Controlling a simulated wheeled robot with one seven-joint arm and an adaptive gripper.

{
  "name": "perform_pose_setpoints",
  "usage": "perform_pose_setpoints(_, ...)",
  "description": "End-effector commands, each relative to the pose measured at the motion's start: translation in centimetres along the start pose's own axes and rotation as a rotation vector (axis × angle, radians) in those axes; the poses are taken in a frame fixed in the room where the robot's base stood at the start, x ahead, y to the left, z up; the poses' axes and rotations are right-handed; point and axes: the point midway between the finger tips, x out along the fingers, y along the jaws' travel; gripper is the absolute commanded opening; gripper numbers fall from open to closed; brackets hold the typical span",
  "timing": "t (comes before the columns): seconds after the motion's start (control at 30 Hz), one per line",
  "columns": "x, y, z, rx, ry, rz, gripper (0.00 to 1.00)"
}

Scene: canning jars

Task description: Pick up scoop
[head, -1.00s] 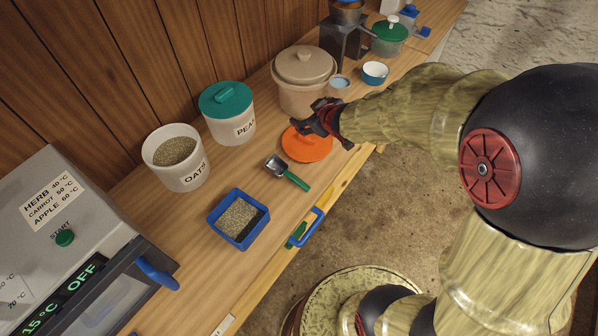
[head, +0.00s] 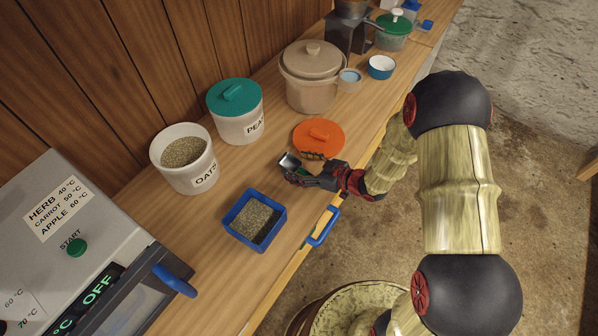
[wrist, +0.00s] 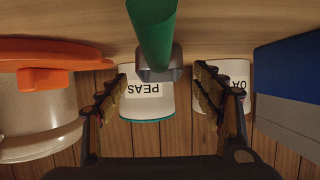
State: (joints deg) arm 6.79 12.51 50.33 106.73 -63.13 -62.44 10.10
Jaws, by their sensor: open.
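The scoop (head: 289,162) lies on the wooden counter in the head view, between the oats jar and the orange lid. Its metal bowl shows there, while my gripper hides most of its green handle. In the wrist view the green handle (wrist: 153,35) hangs from the top middle, with the metal bowl behind it. My gripper (head: 307,176) is low over the counter at the scoop. In the wrist view my gripper (wrist: 160,78) is open, with one finger on each side of the scoop's line. I cannot tell whether the fingers touch it.
The orange lid (head: 319,134) lies close behind my gripper. A blue tray of grain (head: 283,217) is in front of it. The oats jar (head: 200,180), peas jar (head: 253,128) and beige crock (head: 308,95) stand along the wall. A blue handle (head: 324,228) projects from the counter front.

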Motion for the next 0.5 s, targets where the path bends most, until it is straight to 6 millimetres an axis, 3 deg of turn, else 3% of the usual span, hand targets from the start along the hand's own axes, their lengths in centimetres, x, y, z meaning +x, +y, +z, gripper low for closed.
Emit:
perform_pose_setpoints(0.2,3.3,-0.1,-0.1,-0.002,0.001,-0.001,0.67)
perform_pose_setpoints(0.5,4.0,0.0,-0.2,0.0,0.0,0.001,0.67)
